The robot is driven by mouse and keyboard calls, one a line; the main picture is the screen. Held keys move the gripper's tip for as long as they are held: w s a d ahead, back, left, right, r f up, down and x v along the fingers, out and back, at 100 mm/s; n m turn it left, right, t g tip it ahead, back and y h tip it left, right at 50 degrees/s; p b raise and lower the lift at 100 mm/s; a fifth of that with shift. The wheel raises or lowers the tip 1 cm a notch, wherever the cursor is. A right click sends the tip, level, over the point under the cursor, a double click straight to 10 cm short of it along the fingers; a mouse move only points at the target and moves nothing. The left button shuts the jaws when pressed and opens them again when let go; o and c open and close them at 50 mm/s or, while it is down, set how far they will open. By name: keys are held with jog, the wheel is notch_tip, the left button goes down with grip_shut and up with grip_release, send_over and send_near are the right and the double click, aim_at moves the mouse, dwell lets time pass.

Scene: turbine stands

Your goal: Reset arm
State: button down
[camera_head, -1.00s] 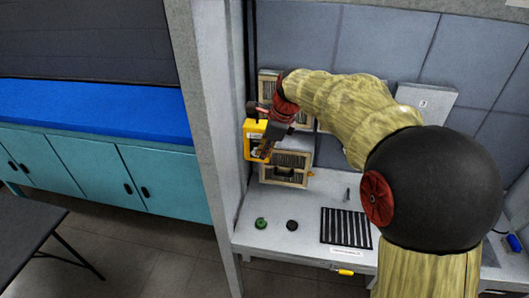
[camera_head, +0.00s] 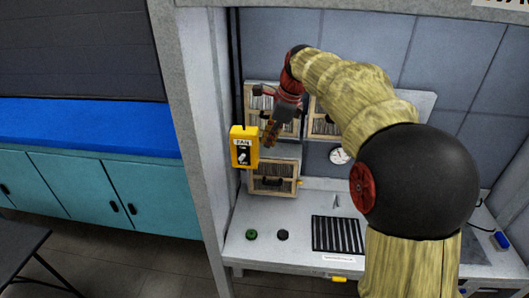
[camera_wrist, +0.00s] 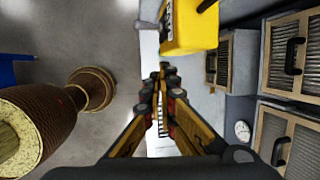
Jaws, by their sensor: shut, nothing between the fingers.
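My gripper (camera_head: 268,137) is shut and empty in the head view, pointing down at the end of my raised arm. It is just right of the yellow FAN switch box (camera_head: 244,147) and apart from it, in front of the vented wooden panels. In the wrist view my gripper (camera_wrist: 162,72) has its fingers together in the middle. The yellow box (camera_wrist: 190,28) shows above the fingertips there. The box carries a FAN label and a dark toggle in the head view.
Vented panels (camera_head: 272,178) with handles stand on the back wall, and a round gauge (camera_head: 340,155) is beside them. The bench (camera_head: 300,212) holds a green button (camera_head: 251,234), a black button (camera_head: 283,235) and a black slotted grille (camera_head: 338,234). A grey post (camera_head: 190,130) stands left.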

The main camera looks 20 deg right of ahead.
jog(key=shift+w+d, duration=0.15)
jog(key=shift+w, duration=0.1)
jog(key=shift+s+r, duration=0.1)
jog(key=shift+s, duration=0.05)
